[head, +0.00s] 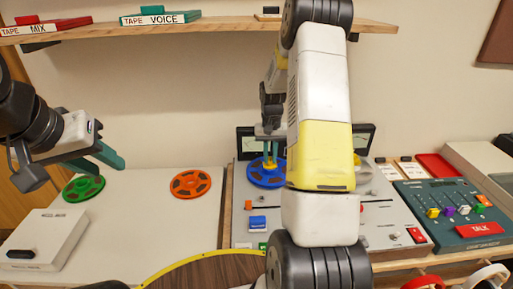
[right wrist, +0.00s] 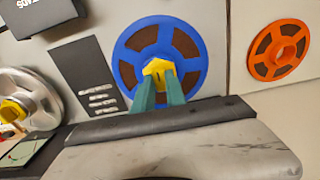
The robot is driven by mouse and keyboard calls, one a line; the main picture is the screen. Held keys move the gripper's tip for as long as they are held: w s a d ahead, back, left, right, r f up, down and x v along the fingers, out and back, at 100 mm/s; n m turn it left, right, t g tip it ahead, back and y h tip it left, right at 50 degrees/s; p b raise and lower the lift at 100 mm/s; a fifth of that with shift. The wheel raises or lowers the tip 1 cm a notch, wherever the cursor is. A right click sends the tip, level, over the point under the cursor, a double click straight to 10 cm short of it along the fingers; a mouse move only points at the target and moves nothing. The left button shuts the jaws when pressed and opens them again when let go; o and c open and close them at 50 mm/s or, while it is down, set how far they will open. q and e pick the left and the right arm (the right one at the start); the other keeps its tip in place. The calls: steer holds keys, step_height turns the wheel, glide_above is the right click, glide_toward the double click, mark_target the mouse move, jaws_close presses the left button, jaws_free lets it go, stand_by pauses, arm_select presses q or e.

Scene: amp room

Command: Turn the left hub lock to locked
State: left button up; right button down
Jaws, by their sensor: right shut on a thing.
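The left hub lock is a yellow knob (right wrist: 157,74) at the centre of a blue reel (right wrist: 128,55), seen in the right wrist view. In the head view the blue reel (head: 266,178) lies on the left part of the tape machine (head: 238,205). My right gripper (head: 270,158) points down over the hub, and its green fingers (right wrist: 160,88) are shut on the yellow knob. My right arm hides the middle of the machine. My left gripper (head: 112,152) is at the left, above the table and apart from the machine. Its green fingers show, but their gap is unclear.
A green reel (head: 83,188), an orange reel (head: 190,183) and a white box (head: 45,238) lie on the left table. A second hub with a yellow knob (right wrist: 12,110) shows in the wrist view. A shelf (head: 220,28) spans above. A mixer (head: 455,210) stands right.

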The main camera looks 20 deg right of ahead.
mark_target(270, 158)
steer(key=shift+w, duration=0.1)
steer(key=c, duration=1.4)
jaws_free()
steer(key=shift+o, duration=0.2)
steer(key=shift+r, duration=0.1)
step_height(270, 158, up, 8)
steer(key=shift+f, duration=0.15)
